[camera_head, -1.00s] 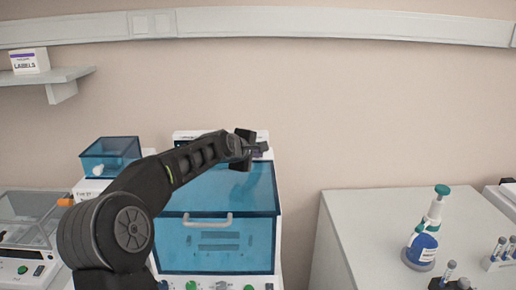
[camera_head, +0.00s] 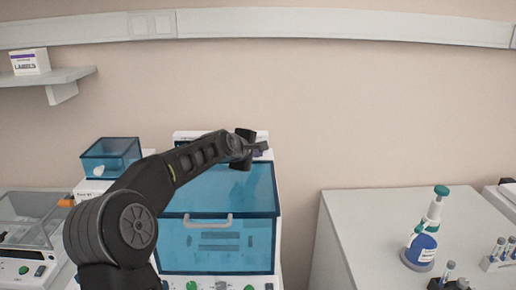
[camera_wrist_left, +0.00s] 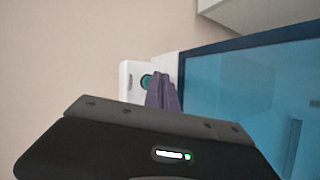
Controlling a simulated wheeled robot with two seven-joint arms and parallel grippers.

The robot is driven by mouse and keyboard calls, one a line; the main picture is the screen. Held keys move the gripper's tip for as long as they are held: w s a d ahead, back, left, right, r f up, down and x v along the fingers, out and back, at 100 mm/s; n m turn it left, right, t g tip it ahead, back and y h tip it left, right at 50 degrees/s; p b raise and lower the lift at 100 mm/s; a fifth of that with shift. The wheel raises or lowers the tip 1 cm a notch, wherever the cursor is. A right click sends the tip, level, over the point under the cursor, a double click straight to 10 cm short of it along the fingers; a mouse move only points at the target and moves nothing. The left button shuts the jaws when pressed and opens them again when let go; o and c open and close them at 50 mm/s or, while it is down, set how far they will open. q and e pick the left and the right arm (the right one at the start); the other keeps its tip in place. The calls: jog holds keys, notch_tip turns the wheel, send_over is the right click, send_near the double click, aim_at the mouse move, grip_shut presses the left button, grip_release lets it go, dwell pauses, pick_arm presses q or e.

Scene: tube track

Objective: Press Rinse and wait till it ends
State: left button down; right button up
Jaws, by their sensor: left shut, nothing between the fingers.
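A white machine with a blue see-through lid (camera_head: 222,190) and a blue front door stands in the middle of the head view. Its white raised panel (camera_head: 190,136) is at the back, partly hidden by my arm. My left gripper (camera_head: 262,149) is at this panel, shut and empty. In the left wrist view the purple-grey fingertips (camera_wrist_left: 162,80) are together, right beside a round teal button (camera_wrist_left: 147,80) on the white panel. I cannot tell whether they touch it. No Rinse label is readable. My right gripper is not in view.
A smaller box with a blue cover (camera_head: 108,156) and a clear-lidded device (camera_head: 30,215) stand to the left. A shelf holds a labels box (camera_head: 30,62).

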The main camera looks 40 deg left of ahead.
aim_at(257, 171)
pick_arm(q)
jog(key=shift+w+a+p, duration=0.3)
jog(key=shift+w+p, duration=0.05)
jog(key=shift+p, duration=0.05)
dwell(0.5)
dwell(0.4)
jog(key=shift+s+d+f+b, duration=0.1)
jog(key=shift+s+d+b, duration=0.15)
jog(key=shift+b, duration=0.2)
jog(key=shift+s+d+b, duration=0.3)
jog(key=shift+s+b, duration=0.05)
jog(key=shift+s, duration=0.1)
jog(key=shift+s+d+b, duration=0.2)
jog(key=shift+s+b, duration=0.1)
jog(key=shift+b, duration=0.15)
jog(key=s+d+b, duration=0.2)
jog(key=shift+s, duration=0.3)
jog(key=shift+s+d, duration=0.3)
jog(key=shift+s, duration=0.1)
